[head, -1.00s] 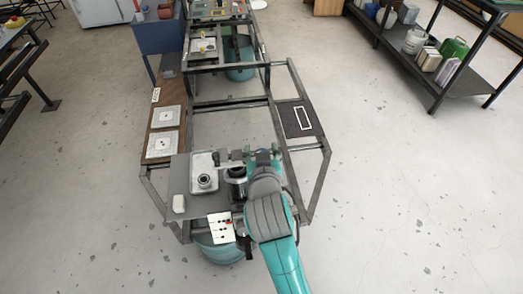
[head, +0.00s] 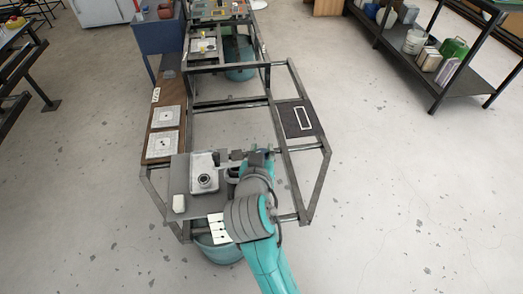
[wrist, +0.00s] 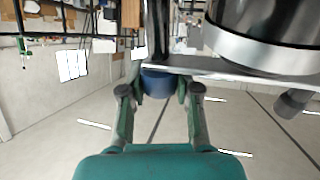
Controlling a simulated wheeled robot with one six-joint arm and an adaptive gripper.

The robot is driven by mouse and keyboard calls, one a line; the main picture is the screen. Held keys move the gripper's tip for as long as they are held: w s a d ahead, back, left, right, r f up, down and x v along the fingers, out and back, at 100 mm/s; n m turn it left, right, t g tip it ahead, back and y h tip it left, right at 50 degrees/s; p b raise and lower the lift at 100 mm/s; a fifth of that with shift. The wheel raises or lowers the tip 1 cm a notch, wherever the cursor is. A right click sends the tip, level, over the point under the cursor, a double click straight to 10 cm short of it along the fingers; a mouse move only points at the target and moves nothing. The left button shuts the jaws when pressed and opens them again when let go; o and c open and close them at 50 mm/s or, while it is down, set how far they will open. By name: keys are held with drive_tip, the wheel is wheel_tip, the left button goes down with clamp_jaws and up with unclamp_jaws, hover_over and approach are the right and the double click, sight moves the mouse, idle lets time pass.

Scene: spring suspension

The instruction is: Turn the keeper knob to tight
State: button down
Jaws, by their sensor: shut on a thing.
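The keeper knob appears to be the blue round knob (wrist: 157,84) in the wrist view, just under the edge of a metal plate (wrist: 240,68). My gripper (wrist: 160,92) has its two fingers on either side of this knob and is shut on it. The knob's upper part is hidden by the plate and a dark upright, and no marking for tight can be read. In the head view my teal and grey arm covers the gripper and knob.
A large steel cylinder (wrist: 270,28) stands close above the plate in the wrist view. In the head view, a pale tray (head: 203,163) with a round fitting sits left of my arm, near a partly covered white panel (head: 217,228). Open floor lies to the right.

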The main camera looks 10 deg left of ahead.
drive_tip(key=m+h, duration=0.2)
drive_tip(key=h, duration=0.1)
drive_tip(key=m+h, duration=0.2)
drive_tip(key=h, duration=0.2)
drive_tip(key=shift+g, duration=0.3)
drive_tip(key=shift+h, duration=0.3)
drive_tip(key=c, duration=0.8)
unclamp_jaws()
drive_tip(key=v, duration=1.2)
drive_tip(key=shift+r, duration=0.1)
